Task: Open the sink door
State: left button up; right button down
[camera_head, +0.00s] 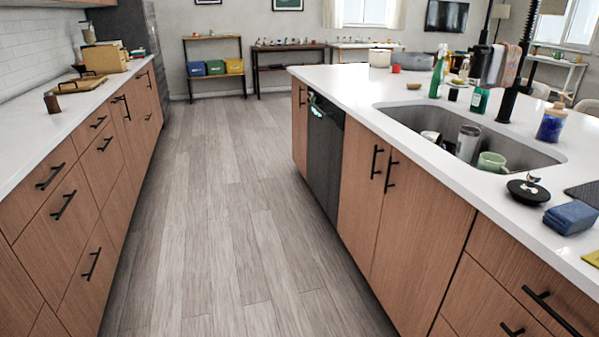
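The sink cabinet has two brown wood doors under the sink on the island at the right. The left door (356,200) and the right door (415,235) both look shut. Each has a black vertical bar handle near the seam between them: the left door's handle (376,162) and the right door's handle (391,173). The sink (400,112) above is a grey basin with cups and a tumbler in it. Neither of my grippers is in view.
A dark dishwasher (325,155) sits left of the sink doors, and drawers (530,275) sit to their right. The wood floor (220,220) between the island and the left counter (40,125) is clear.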

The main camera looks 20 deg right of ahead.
aim_at(424, 231)
jog(key=u, duration=0.15)
jog(key=i, duration=3)
jog(key=z, duration=2.45)
jog(key=i, duration=0.55)
jog(key=u, duration=0.05)
